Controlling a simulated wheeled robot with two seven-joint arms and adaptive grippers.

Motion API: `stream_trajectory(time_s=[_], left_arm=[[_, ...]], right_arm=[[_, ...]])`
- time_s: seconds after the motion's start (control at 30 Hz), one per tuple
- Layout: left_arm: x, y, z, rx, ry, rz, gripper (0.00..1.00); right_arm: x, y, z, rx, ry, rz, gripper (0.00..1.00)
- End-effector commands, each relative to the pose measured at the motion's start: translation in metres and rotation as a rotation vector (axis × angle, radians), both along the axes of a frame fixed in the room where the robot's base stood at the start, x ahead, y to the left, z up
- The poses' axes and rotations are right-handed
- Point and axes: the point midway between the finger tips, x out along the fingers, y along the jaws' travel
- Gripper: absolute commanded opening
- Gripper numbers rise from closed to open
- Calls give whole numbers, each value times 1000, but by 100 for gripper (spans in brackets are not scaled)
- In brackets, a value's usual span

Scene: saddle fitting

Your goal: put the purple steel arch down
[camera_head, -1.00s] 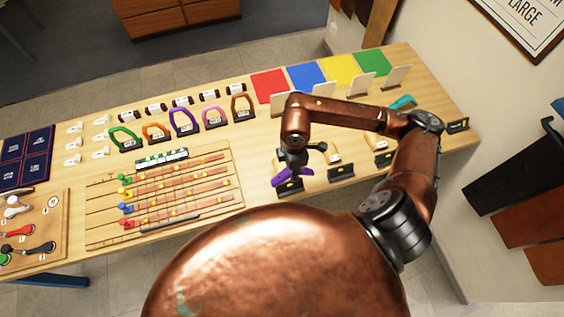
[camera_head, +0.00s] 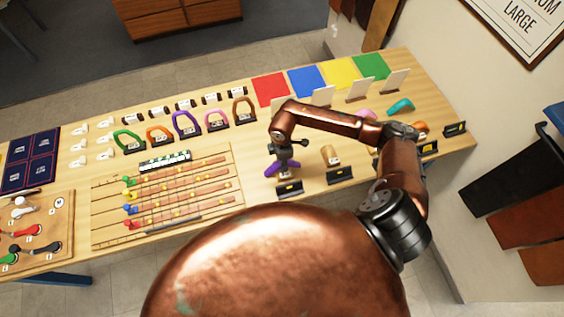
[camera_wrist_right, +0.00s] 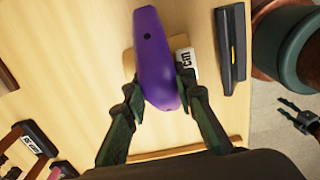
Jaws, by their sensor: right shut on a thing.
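The purple steel arch (camera_head: 282,168) is at the near right part of the table in the head view, just behind a black label stand (camera_head: 289,188). My right gripper (camera_wrist_right: 160,85) is shut on the arch (camera_wrist_right: 155,50), one finger on each side, in the right wrist view. A light wooden block (camera_wrist_right: 129,62) with a white label (camera_wrist_right: 186,62) shows partly beneath the arch. I cannot tell whether the arch touches it. My left gripper (camera_wrist_right: 300,118) shows at the right edge of the wrist view, above the floor, fingers apart and empty.
A wooden block (camera_head: 330,155) stands to the right behind another label stand (camera_head: 339,174). Coloured arches, including another purple one (camera_head: 185,125), stand in a row at left. A slotted board (camera_head: 165,190) lies in front of them. Bare table lies between board and arch.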

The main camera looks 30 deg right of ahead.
Motion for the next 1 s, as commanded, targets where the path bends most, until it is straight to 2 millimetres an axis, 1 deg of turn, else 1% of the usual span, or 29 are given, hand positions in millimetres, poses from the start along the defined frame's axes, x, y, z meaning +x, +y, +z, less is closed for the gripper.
stream_trajectory(time_s=[0.33,0.37,0.6,0.87,1.0], left_arm=[[1,0,-2,0,-1,0,42],[1,0,-2,0,-1,0,42],[1,0,-2,0,-1,1,42],[1,0,-1,0,-1,1,42],[1,0,-1,0,-1,1,42]], right_arm=[[0,0,-4,0,0,0,0],[0,0,-5,0,0,0,25],[0,0,-4,0,0,-1,42],[0,0,-3,0,0,-1,42],[1,0,5,1,-2,0,42]])
